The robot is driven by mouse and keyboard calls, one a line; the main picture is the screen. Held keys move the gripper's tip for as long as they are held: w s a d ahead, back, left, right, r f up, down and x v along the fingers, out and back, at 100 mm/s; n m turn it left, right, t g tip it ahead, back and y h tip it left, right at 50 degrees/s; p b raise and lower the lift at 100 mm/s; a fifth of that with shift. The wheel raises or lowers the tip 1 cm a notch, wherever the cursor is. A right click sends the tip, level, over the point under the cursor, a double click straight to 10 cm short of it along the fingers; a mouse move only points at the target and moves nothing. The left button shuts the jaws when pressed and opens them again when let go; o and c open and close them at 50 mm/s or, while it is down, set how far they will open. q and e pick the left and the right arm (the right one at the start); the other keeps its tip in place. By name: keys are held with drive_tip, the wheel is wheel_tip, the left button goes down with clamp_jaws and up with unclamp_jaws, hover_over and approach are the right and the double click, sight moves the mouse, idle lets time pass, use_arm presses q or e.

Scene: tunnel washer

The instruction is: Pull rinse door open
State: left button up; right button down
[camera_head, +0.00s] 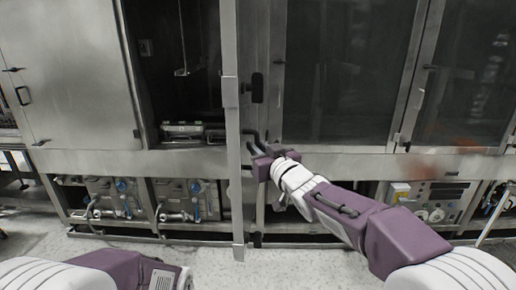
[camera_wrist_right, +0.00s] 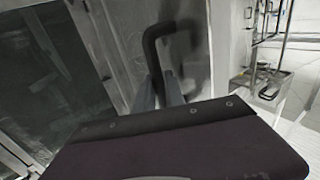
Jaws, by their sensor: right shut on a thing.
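The rinse door (camera_head: 230,130) stands swung out and shows nearly edge-on in the head view, as a tall grey metal panel. The dark bay (camera_head: 190,60) to its left is uncovered. In the right wrist view, the door's panel (camera_wrist_right: 125,50) fills the middle and carries a black bent handle (camera_wrist_right: 152,48). My right gripper (camera_wrist_right: 165,88) is shut on this handle's lower part. In the head view the right gripper (camera_head: 252,142) is at the door's right side, and its grip is small there. My left arm shows at the bottom left; its gripper is out of view.
A black fitting (camera_head: 258,88) shows just right of the door. Closed glass doors (camera_head: 350,70) stand to the right. A closed steel panel (camera_head: 75,75) is at the left. Valves and pipes (camera_head: 120,198) line the base. Pale floor (camera_head: 200,255) is clear in front.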

drive_tip(key=shift+r, duration=0.45)
drive_tip(key=c, duration=1.7)
unclamp_jaws()
drive_tip(key=shift+w+f, duration=0.2)
drive_tip(key=shift+f, duration=0.1)
drive_tip(key=shift+s+d, duration=0.1)
drive_tip(key=shift+s, duration=0.05)
drive_tip(key=b+v, duration=0.1)
drive_tip(key=v, duration=0.8)
drive_tip(key=shift+d, duration=0.1)
